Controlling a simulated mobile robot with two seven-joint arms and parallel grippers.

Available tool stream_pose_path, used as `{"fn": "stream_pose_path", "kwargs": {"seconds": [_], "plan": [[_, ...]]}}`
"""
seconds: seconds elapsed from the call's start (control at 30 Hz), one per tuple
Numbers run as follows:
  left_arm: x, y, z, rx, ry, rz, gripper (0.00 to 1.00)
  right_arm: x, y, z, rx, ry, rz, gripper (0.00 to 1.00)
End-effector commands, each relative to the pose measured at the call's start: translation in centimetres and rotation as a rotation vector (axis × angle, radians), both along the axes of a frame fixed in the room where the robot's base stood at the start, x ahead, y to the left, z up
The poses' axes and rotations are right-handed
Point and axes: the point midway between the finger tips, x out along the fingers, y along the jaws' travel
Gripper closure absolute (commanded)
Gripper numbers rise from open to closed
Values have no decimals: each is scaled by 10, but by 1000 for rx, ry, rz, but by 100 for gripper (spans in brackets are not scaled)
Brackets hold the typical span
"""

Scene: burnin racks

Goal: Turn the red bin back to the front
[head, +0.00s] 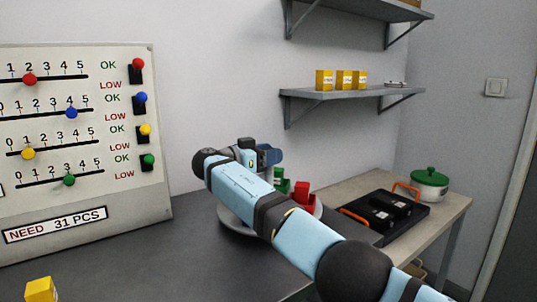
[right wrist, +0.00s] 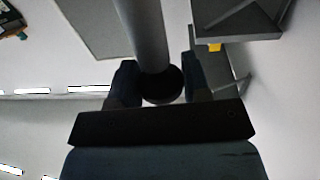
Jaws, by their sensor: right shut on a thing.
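The red bin (head: 303,193) stands on the right side of a round grey turntable (head: 236,222) on the dark bench. A green bin (head: 282,184) is beside it, further back. My right arm crosses in front and hides much of the turntable. My right gripper (head: 270,155) is above the turntable, to the left of the red bin and apart from it. In the right wrist view its fingers are on both sides of a dark round knob (right wrist: 162,86) at the end of a grey post (right wrist: 148,35). My left gripper is out of view.
A panel (head: 110,190) with sliders and switches stands at left. A yellow box (head: 40,290) is at the front left. A shelf (head: 350,92) with yellow boxes hangs behind. A black tray (head: 412,228) and a green-lidded pot (head: 430,180) stand on the right table.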

Motion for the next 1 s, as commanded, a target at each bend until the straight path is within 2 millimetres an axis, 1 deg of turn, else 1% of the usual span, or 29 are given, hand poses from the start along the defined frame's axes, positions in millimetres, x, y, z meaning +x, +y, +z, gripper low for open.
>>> {"fn": "stream_pose_path", "kwargs": {"seconds": [0.03, 0.47, 0.5, 0.57, 0.6, 0.87, 0.97, 1.0], "plan": [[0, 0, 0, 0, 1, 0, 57, 1, -1, 2, -2, -4, -1, 99], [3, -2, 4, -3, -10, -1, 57, 1, -1, 2, -2, -4, -2, 99], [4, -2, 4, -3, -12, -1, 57, 1, -1, 2, -2, -4, -2, 49], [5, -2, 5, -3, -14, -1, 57, 1, -1, 2, -2, -3, -2, 36], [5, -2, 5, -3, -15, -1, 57, 1, -1, 2, -2, -3, -2, 31], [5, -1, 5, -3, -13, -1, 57, 0, 0, 2, 0, -1, -2, 31], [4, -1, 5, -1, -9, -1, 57, 0, 0, 7, 0, -2, -2, 31], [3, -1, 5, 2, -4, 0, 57, 0, 0, 12, -1, -3, -2, 31]]}}
